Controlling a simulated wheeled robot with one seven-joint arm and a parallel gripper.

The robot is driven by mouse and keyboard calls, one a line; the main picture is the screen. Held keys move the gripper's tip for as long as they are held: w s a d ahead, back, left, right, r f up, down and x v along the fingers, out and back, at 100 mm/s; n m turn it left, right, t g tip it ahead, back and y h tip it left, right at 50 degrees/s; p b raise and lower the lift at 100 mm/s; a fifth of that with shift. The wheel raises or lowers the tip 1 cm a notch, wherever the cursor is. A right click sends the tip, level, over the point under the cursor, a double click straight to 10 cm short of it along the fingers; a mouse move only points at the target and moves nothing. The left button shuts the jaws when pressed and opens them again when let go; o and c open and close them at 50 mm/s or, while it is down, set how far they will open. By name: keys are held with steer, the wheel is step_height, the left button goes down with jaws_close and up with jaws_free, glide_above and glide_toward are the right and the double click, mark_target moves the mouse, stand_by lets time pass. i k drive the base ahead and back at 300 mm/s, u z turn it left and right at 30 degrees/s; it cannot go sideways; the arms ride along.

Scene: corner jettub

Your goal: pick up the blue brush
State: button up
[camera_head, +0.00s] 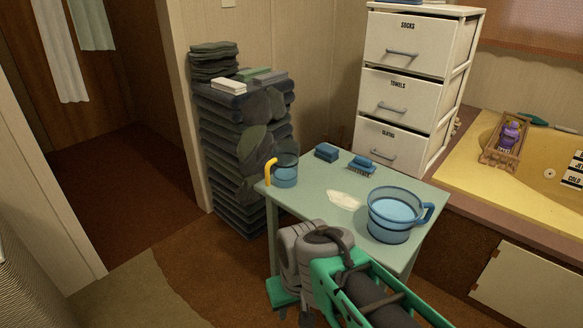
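Two small blue items lie at the back of a pale green table (318,205). The left one is a blue block (326,152). The right one (362,163) is blue on top with a darker lower part. Either could be the blue brush; they are too small to tell which. My arm, green and grey, reaches in from the bottom right. Its end, my gripper (287,296), is low at the table's front edge, apart from both blue items. Its fingers are not clear enough to show whether they are open or shut.
A blue cup with a yellow handle (286,173) stands at the table's left, and a blue pitcher (391,217) at its right. A white patch (344,200) lies between. Behind are a dark stack (221,131), white drawers (405,93) and a yellow tub (466,170).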

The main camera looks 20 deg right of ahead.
mark_target(362, 165)
steer(key=u, duration=0.6)
steer(key=i, duration=1.35)
steer(key=z, duration=0.3)
